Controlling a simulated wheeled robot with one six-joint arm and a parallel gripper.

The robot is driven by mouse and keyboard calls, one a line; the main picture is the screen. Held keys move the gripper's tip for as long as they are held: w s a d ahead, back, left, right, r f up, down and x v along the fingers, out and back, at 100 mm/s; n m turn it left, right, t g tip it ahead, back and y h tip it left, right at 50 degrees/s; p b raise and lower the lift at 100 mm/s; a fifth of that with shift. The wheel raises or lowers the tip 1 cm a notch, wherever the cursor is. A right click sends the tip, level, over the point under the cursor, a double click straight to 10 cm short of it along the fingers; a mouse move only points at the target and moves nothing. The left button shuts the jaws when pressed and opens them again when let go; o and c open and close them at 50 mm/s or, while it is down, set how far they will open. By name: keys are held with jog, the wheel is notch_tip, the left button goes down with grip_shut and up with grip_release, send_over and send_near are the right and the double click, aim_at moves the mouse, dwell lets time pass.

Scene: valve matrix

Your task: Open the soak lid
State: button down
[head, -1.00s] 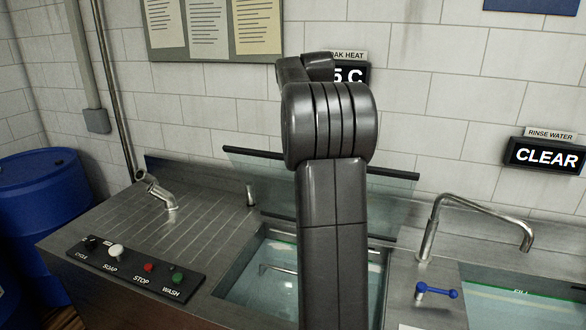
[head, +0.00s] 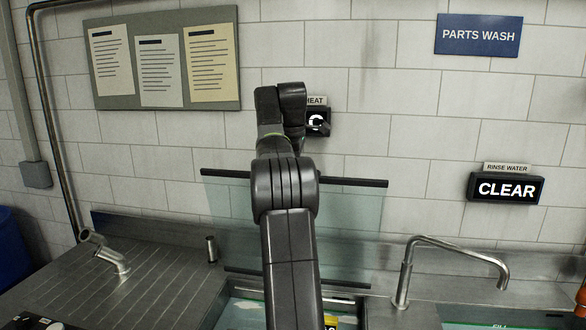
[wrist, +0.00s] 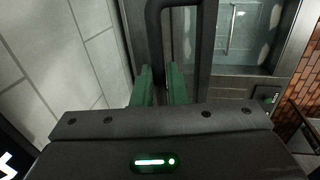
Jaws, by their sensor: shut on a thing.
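The soak lid (head: 230,222) is a clear glass pane with dark bars along its top and bottom edges. In the head view it stands raised, close to upright, at the back of the soak basin, near the tiled wall. My arm covers its middle. In the wrist view my gripper (wrist: 163,78) has its green fingers shut on the lid's dark bent handle (wrist: 154,28). In the head view my gripper is hidden behind my arm. The soak basin (head: 213,310) below is uncovered and partly visible.
A tap (head: 112,252) and a short metal post (head: 211,249) stand left of the lid. A curved spout (head: 405,268) rises at right. The wall behind carries the soak heat display (head: 318,122), the rinse display (head: 506,188) and a notice board (head: 165,98).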

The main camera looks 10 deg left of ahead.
jog(key=shift+w+f, duration=0.1)
jog(key=shift+f, duration=0.5)
jog(key=c, duration=1.5)
grip_release()
jog(key=shift+w, duration=0.15)
jog(key=shift+c, duration=0.2)
jog(key=shift+o, duration=0.4)
jog(key=shift+w+f, duration=0.15)
jog(key=shift+w, duration=0.15)
jog(key=shift+s+r, duration=0.3)
jog(key=shift+r, duration=0.05)
jog(key=shift+a, duration=0.1)
